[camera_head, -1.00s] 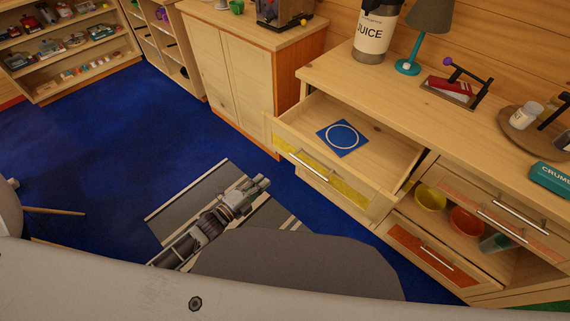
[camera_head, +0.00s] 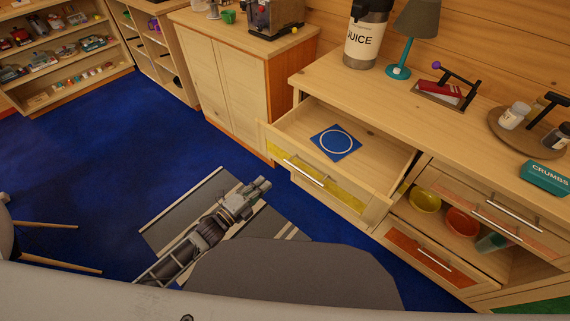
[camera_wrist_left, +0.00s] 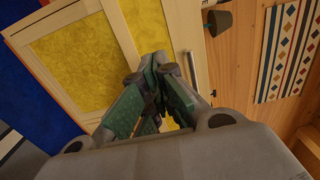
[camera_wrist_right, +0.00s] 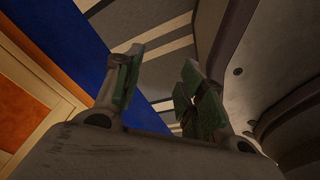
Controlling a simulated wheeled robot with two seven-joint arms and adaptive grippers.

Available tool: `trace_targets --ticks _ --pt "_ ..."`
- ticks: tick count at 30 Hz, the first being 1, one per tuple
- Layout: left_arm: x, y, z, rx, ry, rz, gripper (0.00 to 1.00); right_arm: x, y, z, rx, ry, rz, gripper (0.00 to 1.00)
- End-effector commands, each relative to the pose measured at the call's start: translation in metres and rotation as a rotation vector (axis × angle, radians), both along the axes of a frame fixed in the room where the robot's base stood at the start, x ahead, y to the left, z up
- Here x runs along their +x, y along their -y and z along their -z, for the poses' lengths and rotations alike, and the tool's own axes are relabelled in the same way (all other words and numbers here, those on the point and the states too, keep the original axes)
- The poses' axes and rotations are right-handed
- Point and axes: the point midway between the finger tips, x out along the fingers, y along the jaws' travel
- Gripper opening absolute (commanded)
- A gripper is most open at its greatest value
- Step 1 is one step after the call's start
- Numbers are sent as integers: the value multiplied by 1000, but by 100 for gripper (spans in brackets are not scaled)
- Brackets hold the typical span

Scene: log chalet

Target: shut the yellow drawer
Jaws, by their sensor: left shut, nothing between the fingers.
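The yellow drawer (camera_head: 320,182) stands pulled open from the wooden counter in the head view. Its yellow front carries a silver bar handle (camera_head: 303,172), and a blue square with a pale ring (camera_head: 335,142) lies inside. My left gripper (camera_head: 261,185) is shut and empty, left of the drawer front and apart from it in the picture. In the left wrist view its fingers (camera_wrist_left: 157,62) meet in front of pale-framed yellow panels (camera_wrist_left: 80,60); I cannot tell whether these belong to the drawer. My right gripper (camera_wrist_right: 158,75) shows in the right wrist view, fingers apart and empty.
An orange-fronted drawer (camera_head: 432,254) sits low at the right, with bowls above it. The counter top (camera_head: 330,82) holds a juice dispenser (camera_head: 366,38), a lamp (camera_head: 405,45) and a tray. Stool legs (camera_head: 55,263) show at left. Blue floor (camera_head: 110,150) is open.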

Motion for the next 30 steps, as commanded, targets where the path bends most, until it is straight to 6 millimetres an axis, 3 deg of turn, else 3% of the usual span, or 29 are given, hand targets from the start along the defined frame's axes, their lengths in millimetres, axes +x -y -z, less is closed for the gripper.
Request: trace_targets --ticks 30 --pt "70 50 0 0 0 0 0 11 -5 -2 6 11 2 40"
